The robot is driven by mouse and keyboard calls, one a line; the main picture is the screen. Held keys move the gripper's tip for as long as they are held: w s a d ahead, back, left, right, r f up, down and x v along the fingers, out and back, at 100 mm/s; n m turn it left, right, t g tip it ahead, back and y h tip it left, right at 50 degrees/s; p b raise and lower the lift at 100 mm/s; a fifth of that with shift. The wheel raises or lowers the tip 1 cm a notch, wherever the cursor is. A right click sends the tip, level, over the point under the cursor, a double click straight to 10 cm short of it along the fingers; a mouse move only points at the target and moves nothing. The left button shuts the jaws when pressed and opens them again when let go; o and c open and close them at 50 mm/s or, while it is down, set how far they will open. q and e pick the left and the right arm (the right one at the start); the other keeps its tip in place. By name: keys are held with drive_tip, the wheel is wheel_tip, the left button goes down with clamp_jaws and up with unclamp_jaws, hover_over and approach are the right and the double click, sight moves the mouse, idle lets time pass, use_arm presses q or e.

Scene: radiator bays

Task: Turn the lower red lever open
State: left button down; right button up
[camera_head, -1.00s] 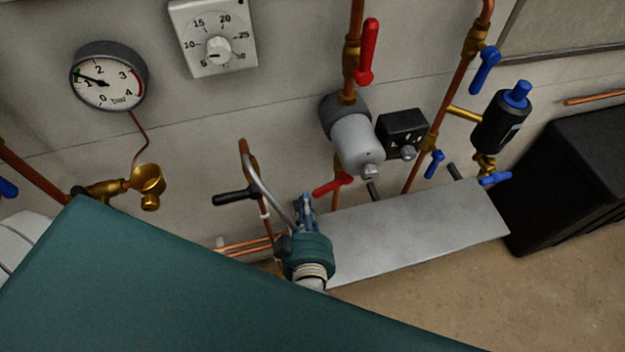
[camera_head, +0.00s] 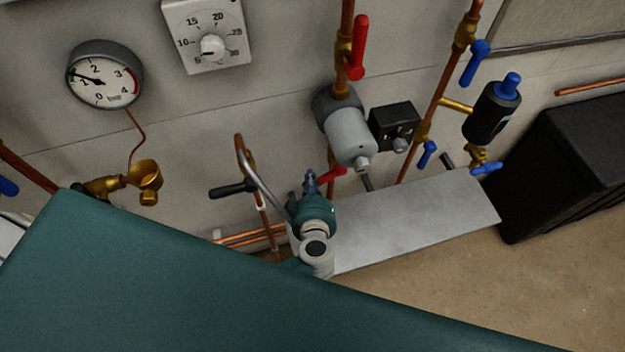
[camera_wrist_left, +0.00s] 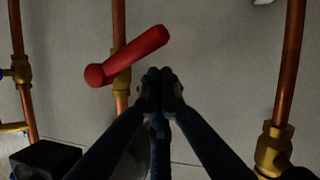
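The lower red lever (camera_head: 333,173) sits on a vertical copper pipe below the grey pump; my left gripper hides its left end in the head view. In the left wrist view the red lever (camera_wrist_left: 135,53) shows whole, slanting across the pipe from its brass valve. My left gripper (camera_head: 310,178) is beside the lever's free end. In the left wrist view its fingertips (camera_wrist_left: 162,80) are together with nothing seen between them, just below the lever in that picture. Whether they touch it I cannot tell. My right gripper is not in view.
An upper red lever (camera_head: 358,48) is on the same pipe. The grey pump (camera_head: 350,135), a black box (camera_head: 394,126) and a metal shelf (camera_head: 415,218) are close by. A black-handled valve (camera_head: 232,189) is left of my gripper. Blue-handled valves (camera_head: 475,62) stand right.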

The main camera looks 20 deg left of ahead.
use_arm(q)
drive_tip(key=shift+d+f, duration=0.25)
drive_tip(key=shift+f, duration=0.1)
drive_tip(key=shift+f+b, duration=0.3)
drive_tip(key=shift+b, duration=0.2)
drive_tip(key=shift+f+n, duration=0.1)
drive_tip(key=shift+n, duration=0.2)
